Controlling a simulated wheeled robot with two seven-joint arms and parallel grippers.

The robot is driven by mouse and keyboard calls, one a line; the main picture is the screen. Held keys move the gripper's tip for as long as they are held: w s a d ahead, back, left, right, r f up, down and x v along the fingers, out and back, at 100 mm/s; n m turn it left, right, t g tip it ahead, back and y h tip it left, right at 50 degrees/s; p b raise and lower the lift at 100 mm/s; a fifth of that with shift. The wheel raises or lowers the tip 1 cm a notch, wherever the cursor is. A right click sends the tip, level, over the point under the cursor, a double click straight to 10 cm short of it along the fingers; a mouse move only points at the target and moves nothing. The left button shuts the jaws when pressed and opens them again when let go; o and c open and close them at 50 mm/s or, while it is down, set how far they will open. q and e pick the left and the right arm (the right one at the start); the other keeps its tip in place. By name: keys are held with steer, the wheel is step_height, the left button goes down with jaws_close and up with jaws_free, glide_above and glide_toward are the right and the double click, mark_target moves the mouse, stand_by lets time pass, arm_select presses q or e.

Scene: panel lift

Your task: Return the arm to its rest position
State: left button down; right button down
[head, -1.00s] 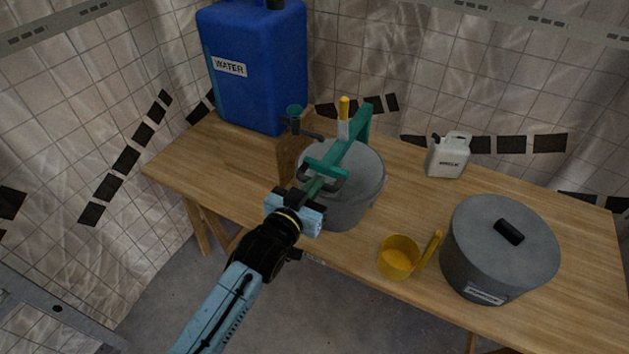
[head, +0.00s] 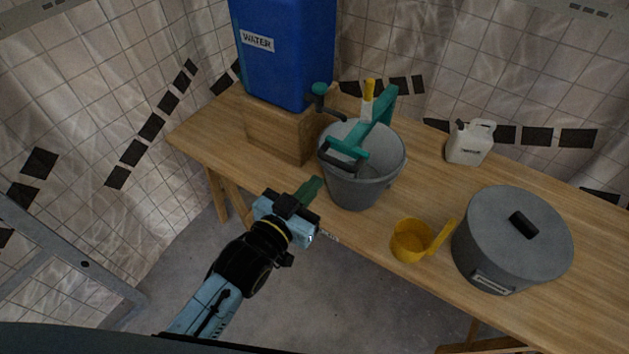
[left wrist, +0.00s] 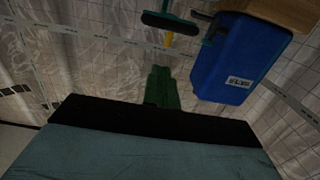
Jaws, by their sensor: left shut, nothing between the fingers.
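My left gripper (head: 308,192) is shut and empty. It hangs in front of the table's near edge, left of and below the grey bucket (head: 357,190), apart from it. Its green fingers (left wrist: 162,88) also show closed together in the left wrist view. My left arm comes in from the bottom left. A teal tool (head: 376,128) with a yellow-tipped handle leans in the bucket. My right gripper is not in view.
A blue water container (head: 285,65) with a tap stands on a wooden block (head: 272,130). A yellow scoop (head: 410,240), a grey lidded pot (head: 510,250) and a white jug (head: 470,142) stand on the wooden table (head: 210,135). The floor in front is clear.

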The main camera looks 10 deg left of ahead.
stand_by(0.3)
arm_select(q)
steer(key=s+a+f+n+g+y+b, duration=0.1)
steer(key=s+a+f+g+y, duration=0.2)
steer(key=f, duration=0.9)
steer(key=s+a+f+g+b, duration=0.1)
steer(key=s+a+f+g, duration=0.2)
steer(key=f, duration=0.8)
steer(key=s+a+f+n+g+y+b, duration=0.15)
steer(key=s+a+f, duration=0.3)
steer(key=f, duration=0.75)
steer(key=s+a+f+g+y, duration=0.1)
steer(key=s+a+f+g, duration=0.1)
steer(key=s+f, duration=0.3)
steer(key=s+a+f+g+y+b, duration=0.1)
steer(key=s+f, duration=0.5)
steer(key=s, duration=0.8)
steer(key=s+a+f+g+y, duration=0.1)
steer(key=s+a+f+g, duration=0.3)
steer(key=s, duration=0.5)
steer(key=shift+s+a+f, duration=0.3)
steer(key=shift+a+f, duration=0.55)
steer(key=shift+f, duration=0.1)
